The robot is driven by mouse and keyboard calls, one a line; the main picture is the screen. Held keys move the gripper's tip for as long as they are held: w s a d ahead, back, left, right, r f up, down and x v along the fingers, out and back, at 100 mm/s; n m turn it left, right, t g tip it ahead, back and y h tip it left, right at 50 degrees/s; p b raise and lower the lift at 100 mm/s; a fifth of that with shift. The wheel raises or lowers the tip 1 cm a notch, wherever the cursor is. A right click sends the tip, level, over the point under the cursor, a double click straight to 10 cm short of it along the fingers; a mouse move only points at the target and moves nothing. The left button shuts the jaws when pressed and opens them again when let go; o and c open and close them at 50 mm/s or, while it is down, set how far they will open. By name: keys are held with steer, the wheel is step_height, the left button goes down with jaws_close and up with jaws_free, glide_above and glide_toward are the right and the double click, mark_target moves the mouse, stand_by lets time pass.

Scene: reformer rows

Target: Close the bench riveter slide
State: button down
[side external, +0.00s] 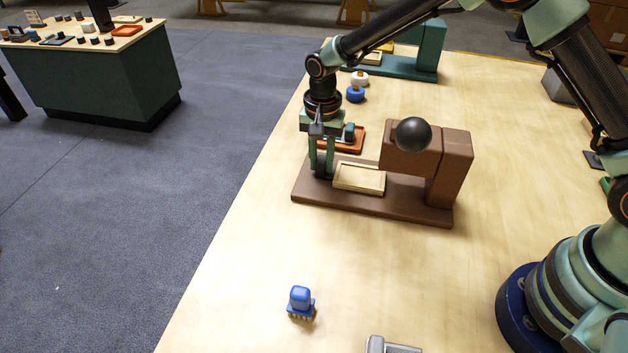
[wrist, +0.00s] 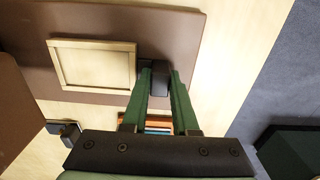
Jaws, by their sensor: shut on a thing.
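The bench riveter is brown, with a flat base (side external: 400,206), a thick column on the right and an overhanging head (side external: 400,158) carrying a round black knob (side external: 413,134). Its slide is a pale wooden tray (side external: 360,188), lying on the base left of the column and largely clear of the head. It also shows in the wrist view (wrist: 95,44). A dark handle (wrist: 160,82) stands at the slide's outer end. My gripper (side external: 323,170) points down over the base's left end, its green fingers shut on the handle. The fingers partly hide the handle.
An orange tray (side external: 348,146) with a dark item lies just behind the riveter. A blue-and-white item (side external: 356,94) and a teal machine (side external: 428,52) stand further back. A blue stamp-like object (side external: 300,300) stands in front. The table's left edge is close to my gripper.

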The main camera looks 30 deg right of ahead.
mark_target(349, 174)
steer(key=s+d, duration=0.4)
steer(key=shift+s+d, duration=0.1)
steer(key=shift+d, duration=0.1)
steer(key=c, duration=1)
jaws_free()
steer(key=shift+o, duration=0.2)
steer(key=shift+r, duration=0.1)
step_height(349, 174, up, 12)
